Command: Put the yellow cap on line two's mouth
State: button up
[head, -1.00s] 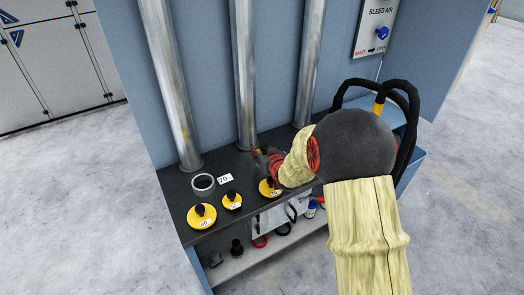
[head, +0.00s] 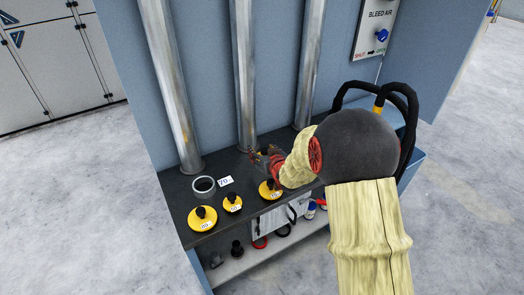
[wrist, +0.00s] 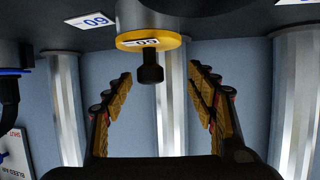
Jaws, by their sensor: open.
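A yellow cap (wrist: 150,40) with a black knob and a label that reads 60 shows in the wrist view, which is upside down. It sits level on top of a short grey mouth (wrist: 140,18), in front of the middle pipe. My gripper (wrist: 160,76) is open, its fingers on either side of the knob and apart from it. In the head view my gripper (head: 264,156) is by the foot of the middle pipe and hides this cap and mouth. Three other yellow caps (head: 202,225) (head: 232,208) (head: 264,194) lie along the bench's front.
An uncapped grey mouth (head: 203,194) stands at the left beside a label plate (head: 225,182) that seems to read 70. Three pipes (head: 246,80) rise behind the bench (head: 180,200). A lower shelf (head: 245,262) holds rings and small parts. A bleed air panel (head: 379,30) is at the back right.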

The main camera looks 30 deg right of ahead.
jog(key=s+a+r+g+p, duration=0.1)
jog(key=s+a+r, duration=0.2)
jog(key=s+r, duration=0.3)
jog(key=s+a+r+g, duration=0.2)
jog(key=s+a+r, duration=0.15)
jog(key=s, duration=0.35)
jog(key=s+a+r+g+p, duration=0.1)
jog(key=s+a+r, duration=0.2)
jog(key=s+r, duration=0.3)
jog(key=s+a+r+n+g+y, duration=0.1)
jog(key=s+a, duration=0.3)
jog(key=s, duration=0.5)
jog(key=s+a+r+n+g+y, duration=0.1)
jog(key=s+a, duration=0.4)
jog(key=s, duration=0.5)
jog(key=shift+a+r+g, duration=0.2)
jog(key=shift+r+g, duration=0.3)
jog(key=shift+g, duration=0.4)
